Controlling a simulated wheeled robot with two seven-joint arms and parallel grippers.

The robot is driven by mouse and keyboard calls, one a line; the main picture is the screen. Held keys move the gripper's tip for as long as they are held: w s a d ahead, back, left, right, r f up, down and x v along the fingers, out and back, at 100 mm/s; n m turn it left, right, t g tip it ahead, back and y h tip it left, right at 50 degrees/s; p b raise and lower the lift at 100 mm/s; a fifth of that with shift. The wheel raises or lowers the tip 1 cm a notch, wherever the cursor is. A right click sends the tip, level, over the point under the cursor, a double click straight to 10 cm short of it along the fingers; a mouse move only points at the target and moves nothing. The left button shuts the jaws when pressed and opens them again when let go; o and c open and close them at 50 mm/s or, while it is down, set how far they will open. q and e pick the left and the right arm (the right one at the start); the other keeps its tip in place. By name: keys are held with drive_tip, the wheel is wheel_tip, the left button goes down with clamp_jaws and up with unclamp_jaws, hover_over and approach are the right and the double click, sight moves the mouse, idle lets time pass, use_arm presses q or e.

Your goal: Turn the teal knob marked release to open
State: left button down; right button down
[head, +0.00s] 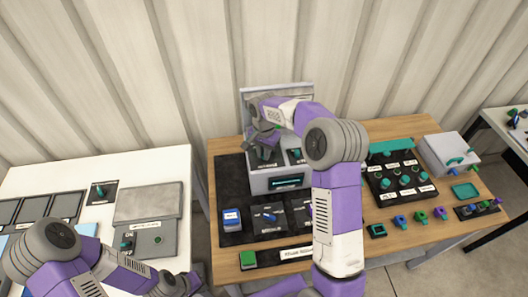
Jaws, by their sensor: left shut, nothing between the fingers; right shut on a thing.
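A grey box unit (258,184) stands on the dark mat of the wooden table, with labels on its sloped top and a dark display with a teal bar on its front. My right gripper (264,146) reaches down onto the left part of that top and is shut on a knob there. The gripper hides nearly all of this knob, so its turn angle cannot be told. The label (267,164) just below is too small to read surely. My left gripper (172,284) is shut and empty, low over the front right of the white table.
The white table (60,170) holds grey panels.

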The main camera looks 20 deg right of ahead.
drive_tip(key=c, duration=1.1)
unclamp_jaws()
wheel_tip(320, 180, up, 8)
drive_tip(key=shift+f, duration=0.2)
